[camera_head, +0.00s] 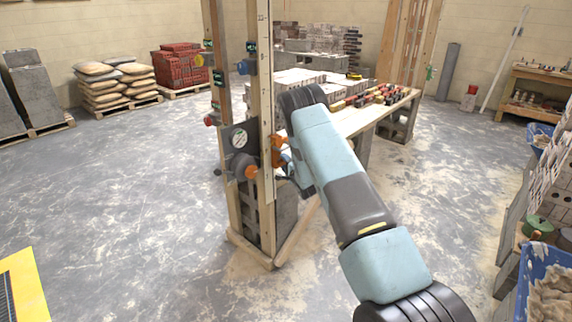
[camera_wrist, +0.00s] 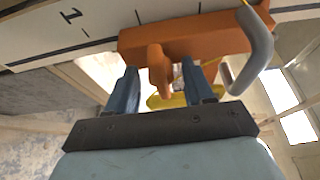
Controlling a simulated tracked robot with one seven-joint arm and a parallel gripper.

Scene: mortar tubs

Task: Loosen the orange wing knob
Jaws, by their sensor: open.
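In the wrist view, an orange body (camera_wrist: 215,38) sits against a pale board with black marks. An orange wing-like tab (camera_wrist: 158,72) projects from it toward my gripper (camera_wrist: 160,67). My gripper's two blue fingers are open, one on each side of this tab, with visible gaps. I cannot tell whether either finger touches it. In the head view, the orange part (camera_head: 278,150) shows on the front wooden post, just left of my arm. My arm hides much of my gripper there.
A grey curved handle (camera_wrist: 254,50) hangs beside the orange body, right of my fingers. A grey block (camera_head: 285,215) stands at the post's base. A bench (camera_head: 358,120) with small coloured items is behind my arm.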

